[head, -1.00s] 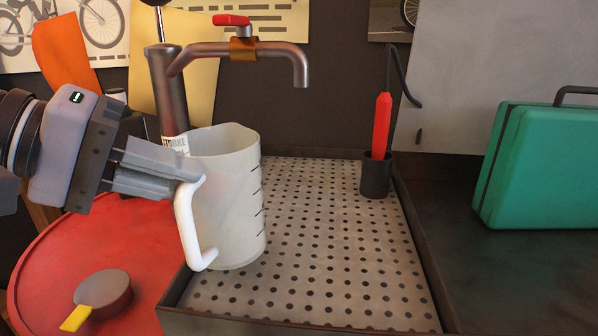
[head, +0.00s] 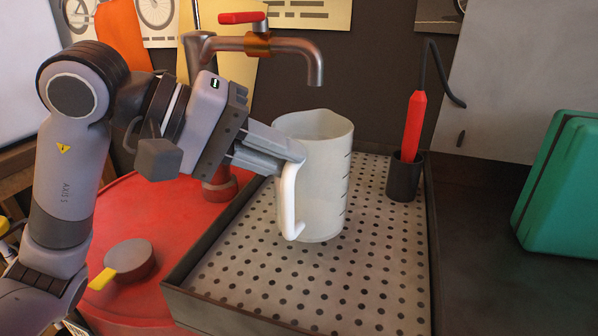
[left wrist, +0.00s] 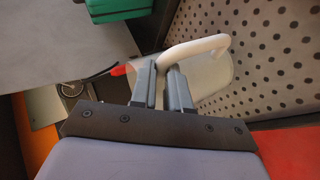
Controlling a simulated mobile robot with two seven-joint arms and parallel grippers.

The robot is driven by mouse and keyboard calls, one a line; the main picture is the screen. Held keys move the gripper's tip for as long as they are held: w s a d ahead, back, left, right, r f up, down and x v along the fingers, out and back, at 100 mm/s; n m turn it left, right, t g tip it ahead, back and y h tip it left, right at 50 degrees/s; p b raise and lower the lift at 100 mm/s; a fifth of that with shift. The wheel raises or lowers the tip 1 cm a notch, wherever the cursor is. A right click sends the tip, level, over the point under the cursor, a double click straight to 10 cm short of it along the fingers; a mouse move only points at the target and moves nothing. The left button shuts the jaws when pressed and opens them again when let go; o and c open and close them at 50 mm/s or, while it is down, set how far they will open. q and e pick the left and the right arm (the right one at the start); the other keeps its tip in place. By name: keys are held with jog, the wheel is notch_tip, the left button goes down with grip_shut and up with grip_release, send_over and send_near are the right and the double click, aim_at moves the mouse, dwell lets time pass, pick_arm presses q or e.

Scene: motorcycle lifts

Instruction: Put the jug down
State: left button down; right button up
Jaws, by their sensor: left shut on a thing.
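My left gripper (head: 297,155) is shut on the upper part of the jug's white handle, which faces left. In the left wrist view the handle (left wrist: 195,50) passes between the fingers (left wrist: 162,85), with part of the jug body behind them. My right gripper is not in view.
A metal tap (head: 285,45) with a red lever reaches over the tray's back. A red tool stands in a dark cup (head: 404,176) at the tray's back right. A red drum (head: 150,230) with a cap is at left. A green case (head: 560,190) is at right. The tray's front and right are clear.

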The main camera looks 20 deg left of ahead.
aim_at(306, 186)
pick_arm(q)
notch_tip(306, 186, down, 4)
jog(key=shift+w+d+b, duration=0.1)
jog(key=shift+b, duration=1.05)
jog(key=c, duration=1.1)
grip_release()
jog(key=shift+r, duration=0.1)
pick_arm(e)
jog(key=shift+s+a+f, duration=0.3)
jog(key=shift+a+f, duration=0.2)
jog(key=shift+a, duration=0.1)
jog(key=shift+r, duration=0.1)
